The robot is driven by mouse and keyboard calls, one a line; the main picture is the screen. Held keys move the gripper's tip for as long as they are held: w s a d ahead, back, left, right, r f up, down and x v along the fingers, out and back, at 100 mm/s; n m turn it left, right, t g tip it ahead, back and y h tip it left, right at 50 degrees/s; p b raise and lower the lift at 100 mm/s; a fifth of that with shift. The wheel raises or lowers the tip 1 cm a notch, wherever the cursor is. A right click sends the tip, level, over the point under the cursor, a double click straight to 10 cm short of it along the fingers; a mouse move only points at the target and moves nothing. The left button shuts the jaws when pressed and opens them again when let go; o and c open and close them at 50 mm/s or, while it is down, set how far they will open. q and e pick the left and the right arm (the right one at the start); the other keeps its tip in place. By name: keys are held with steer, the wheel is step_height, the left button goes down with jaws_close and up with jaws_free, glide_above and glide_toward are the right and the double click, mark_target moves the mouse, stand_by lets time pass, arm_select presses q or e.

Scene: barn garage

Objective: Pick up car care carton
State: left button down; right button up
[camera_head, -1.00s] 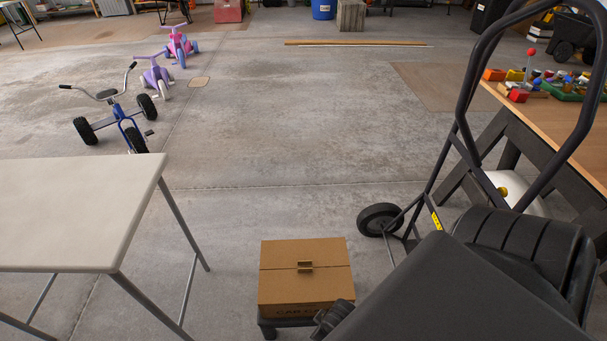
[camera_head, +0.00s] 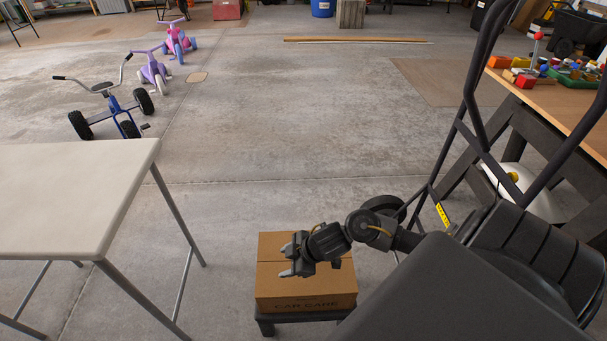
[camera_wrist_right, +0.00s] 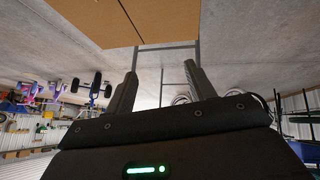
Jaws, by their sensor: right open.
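The car care carton (camera_head: 290,292) is a brown cardboard box with "CAR CARE" printed on its near face. It sits on a low dark platform (camera_head: 300,316) at the bottom centre of the head view. My right gripper (camera_head: 285,260) is open and empty over the carton's top, its fingers pointing left. The arm and gripper hide part of the top, and I cannot tell whether they touch it. In the right wrist view the carton (camera_wrist_right: 135,18) shows at the upper left, beyond the two spread fingers (camera_wrist_right: 160,88). My left gripper is not in view.
A pale table (camera_head: 75,190) stands to the left of the carton. A dark hand truck (camera_head: 470,100) and a wooden workbench (camera_head: 565,105) with colourful toys stand at the right. Tricycles (camera_head: 115,105) are at the far left. The middle floor is clear.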

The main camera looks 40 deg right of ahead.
steer(key=d+g, duration=0.3)
steer(key=d, duration=1)
steer(key=shift+h, duration=0.3)
steer(key=x, duration=0.1)
steer(key=b+x, duration=0.1)
steer(key=x, duration=0.2)
steer(key=shift+s+a+f+b, duration=0.2)
steer(key=shift+a+f+b, duration=0.1)
steer(key=shift+b, duration=0.1)
steer(key=shift+a+f+g, duration=0.1)
steer(key=shift+f+g, duration=0.2)
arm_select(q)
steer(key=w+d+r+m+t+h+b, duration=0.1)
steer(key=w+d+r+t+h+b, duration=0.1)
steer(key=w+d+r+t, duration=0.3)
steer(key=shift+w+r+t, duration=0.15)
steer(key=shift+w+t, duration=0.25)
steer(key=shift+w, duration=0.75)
arm_select(e)
steer(key=x, duration=0.5)
steer(key=shift+w+a, duration=0.15)
steer(key=shift+c, duration=0.4)
jaws_close()
